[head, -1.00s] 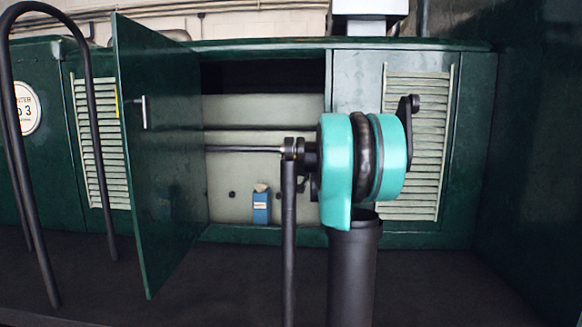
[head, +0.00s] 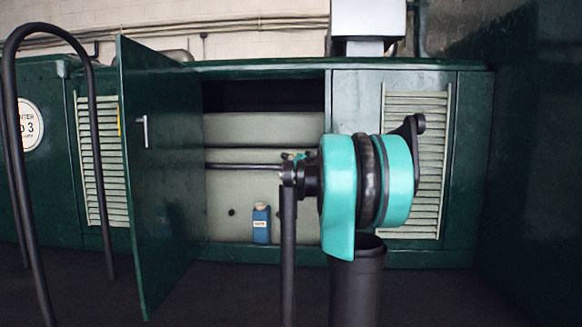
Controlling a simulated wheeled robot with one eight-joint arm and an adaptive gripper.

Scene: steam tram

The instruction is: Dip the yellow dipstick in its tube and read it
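I cannot make out the dipstick or its tube for certain. A thin yellow strip (head: 118,122) shows at the left edge of the open green door (head: 165,180); I cannot tell what it is. The open cabinet (head: 225,130) has a pale inner wall and a dark upper gap. My teal and black arm crosses in front of its right part. Small teal and dark bits show beyond the arm joint, inside the cabinet outline; I cannot tell if they belong to my gripper. My gripper's fingers are not visible.
A blue bottle (head: 261,225) with a pale cap stands at the cabinet bottom. A black curved handrail (head: 20,190) rises at the left. Louvred panels flank the opening, left (head: 103,160) and right (head: 425,170). Dark floor lies in front.

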